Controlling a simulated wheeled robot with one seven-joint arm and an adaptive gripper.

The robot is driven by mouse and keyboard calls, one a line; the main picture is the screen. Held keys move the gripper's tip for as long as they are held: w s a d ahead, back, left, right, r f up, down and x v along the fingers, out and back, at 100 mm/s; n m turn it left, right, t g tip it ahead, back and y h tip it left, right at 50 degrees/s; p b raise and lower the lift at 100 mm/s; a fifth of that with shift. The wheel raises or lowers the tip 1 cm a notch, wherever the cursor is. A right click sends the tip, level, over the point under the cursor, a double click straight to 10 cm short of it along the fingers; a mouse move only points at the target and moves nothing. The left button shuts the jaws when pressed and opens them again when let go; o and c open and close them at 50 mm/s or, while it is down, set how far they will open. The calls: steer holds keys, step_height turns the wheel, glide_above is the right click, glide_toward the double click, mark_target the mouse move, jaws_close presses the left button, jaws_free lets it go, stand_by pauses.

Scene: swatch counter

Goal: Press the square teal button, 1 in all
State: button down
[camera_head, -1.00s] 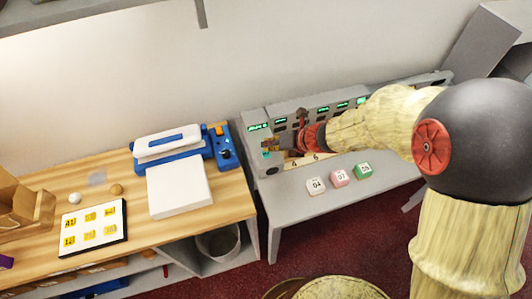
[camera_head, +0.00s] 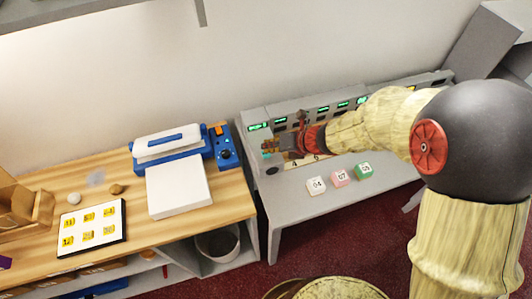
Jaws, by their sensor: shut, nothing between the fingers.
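My gripper (camera_head: 272,149) is at the left end of the grey console (camera_head: 290,113) on the grey counter, close to its front face. It is shut and holds nothing. My arm reaches in from the right. The square teal button cannot be made out. A small teal-coloured patch shows by the fingertips, but I cannot tell whether it is a button or part of the gripper. Whether the fingertips touch the console is too small to tell. Much of the console's lower front is hidden behind my gripper and arm.
White (camera_head: 316,185), pink (camera_head: 341,177) and green (camera_head: 364,171) numbered blocks sit on the grey counter (camera_head: 300,216). To the left, a wooden table (camera_head: 226,201) holds a blue and white device (camera_head: 172,144), a blue box (camera_head: 223,146) and a card of yellow labels (camera_head: 92,228). The counter's front is clear.

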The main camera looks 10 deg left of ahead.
steer(key=shift+f+b, duration=0.3)
steer(key=shift+f, duration=0.15)
stand_by(0.3)
steer(key=shift+r, duration=0.1)
steer(key=shift+r+p, duration=0.9)
steer(key=shift+p, duration=0.1)
step_height(320, 180, up, 5)
steer(key=p, duration=0.5)
steer(key=shift+r, duration=0.1)
